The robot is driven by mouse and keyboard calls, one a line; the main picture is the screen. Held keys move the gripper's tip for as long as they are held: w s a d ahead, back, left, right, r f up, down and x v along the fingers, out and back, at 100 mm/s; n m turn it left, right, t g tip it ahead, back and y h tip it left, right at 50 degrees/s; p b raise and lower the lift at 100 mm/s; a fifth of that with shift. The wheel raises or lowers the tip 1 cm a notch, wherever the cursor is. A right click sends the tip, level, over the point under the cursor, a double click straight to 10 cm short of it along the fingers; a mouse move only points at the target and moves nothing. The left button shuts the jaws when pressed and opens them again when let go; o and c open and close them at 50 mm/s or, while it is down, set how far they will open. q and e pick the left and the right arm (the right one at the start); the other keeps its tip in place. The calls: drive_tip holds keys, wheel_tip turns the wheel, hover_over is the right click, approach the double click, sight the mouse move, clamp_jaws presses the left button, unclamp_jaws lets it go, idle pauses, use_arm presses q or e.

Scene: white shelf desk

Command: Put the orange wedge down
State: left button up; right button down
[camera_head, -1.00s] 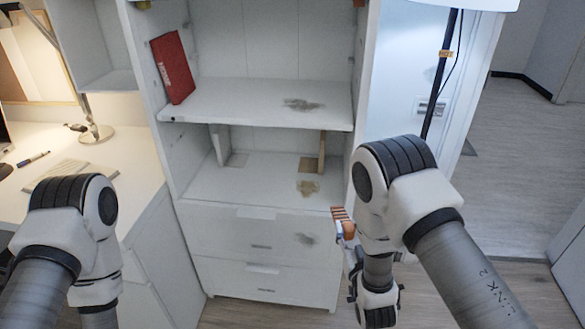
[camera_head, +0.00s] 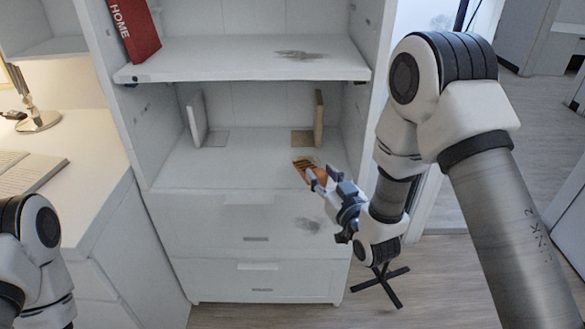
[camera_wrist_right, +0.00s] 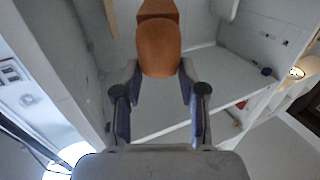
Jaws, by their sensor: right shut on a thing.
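The orange wedge (camera_head: 306,168) is at the front right of the lower shelf opening in the head view. My right gripper (camera_head: 317,177) is shut on it. I cannot tell whether the wedge touches the shelf. In the right wrist view the wedge (camera_wrist_right: 158,45) sits between the two fingers of my right gripper (camera_wrist_right: 158,72), with its rounded end toward the wrist. The lower shelf (camera_head: 225,170) is mostly bare. My left gripper is out of view; only part of my left arm shows at the lower left.
A white bookend (camera_head: 197,119) and a wooden one (camera_head: 319,118) stand on the lower shelf. A red book (camera_head: 135,30) leans on the upper shelf (camera_head: 215,62). The desk (camera_head: 85,190) with a lamp (camera_head: 38,120) is at left. Drawers (camera_head: 255,225) are below.

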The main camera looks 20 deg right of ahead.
sight(306, 164)
drive_tip(key=w, duration=0.6)
drive_tip(key=w+f+b, duration=0.1)
drive_tip(key=w, duration=0.3)
drive_tip(key=shift+a, duration=0.35)
wheel_tip(306, 164, down, 4)
drive_tip(key=shift+r+b, duration=0.1)
drive_tip(key=shift+b, duration=0.45)
drive_tip(key=shift+r, duration=0.1)
drive_tip(key=c, duration=0.7)
unclamp_jaws()
drive_tip(key=shift+f, duration=0.2)
drive_tip(key=shift+o, duration=0.2)
